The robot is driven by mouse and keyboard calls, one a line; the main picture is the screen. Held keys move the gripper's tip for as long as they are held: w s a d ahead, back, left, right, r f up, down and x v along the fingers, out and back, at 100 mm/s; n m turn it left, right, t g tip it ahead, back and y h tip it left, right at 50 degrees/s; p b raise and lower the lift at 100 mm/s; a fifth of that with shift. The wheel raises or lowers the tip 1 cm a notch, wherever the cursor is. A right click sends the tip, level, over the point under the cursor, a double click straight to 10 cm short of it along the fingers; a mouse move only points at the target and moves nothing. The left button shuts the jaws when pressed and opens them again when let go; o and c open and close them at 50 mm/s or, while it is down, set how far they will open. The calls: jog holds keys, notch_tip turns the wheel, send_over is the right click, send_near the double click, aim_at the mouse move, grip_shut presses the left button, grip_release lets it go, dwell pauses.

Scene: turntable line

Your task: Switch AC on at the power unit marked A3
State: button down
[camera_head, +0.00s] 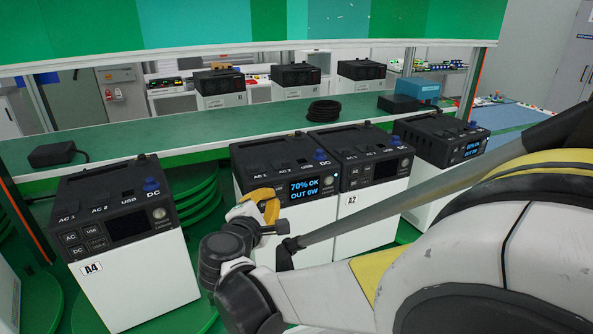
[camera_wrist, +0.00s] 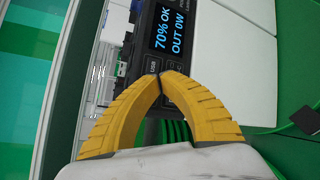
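A power unit (camera_head: 270,155) with a black top and white body stands mid-picture in the head view. Its lit screen (camera_head: 312,190) reads "70% OK, OUT 0W"; the wrist view shows the same screen (camera_wrist: 168,30). My arm hides its label, so I cannot read its mark. It stands between unit A4 (camera_head: 135,280) at left and unit A2 (camera_head: 375,222) at right; both have dark screens. My gripper (camera_head: 268,208) has its yellow fingertips (camera_wrist: 160,75) together, empty, at the buttons beside the lit screen. I cannot tell whether they touch. No button labelled AC is readable there.
A fourth unit (camera_head: 440,145) with a lit screen stands at the right. A green shelf (camera_head: 190,130) behind holds a black cable coil (camera_head: 324,111), a black adapter (camera_head: 52,154) and a blue box (camera_head: 417,89). More units stand beyond. My arm covers the lower right.

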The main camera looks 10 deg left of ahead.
jog(key=shift+w+a, duration=0.2)
jog(key=shift+w, duration=0.1)
dwell(0.4)
jog(key=shift+s+d, duration=0.1)
jog(key=shift+s, duration=0.05)
dwell(0.3)
jog(key=shift+s+d, duration=0.3)
jog(key=shift+s, duration=0.2)
jog(key=s+d, duration=0.1)
jog(key=s, duration=0.2)
jog(key=s+d, duration=0.1)
jog(key=shift+s+d, duration=0.15)
jog(key=shift+d, duration=0.2)
dwell(0.5)
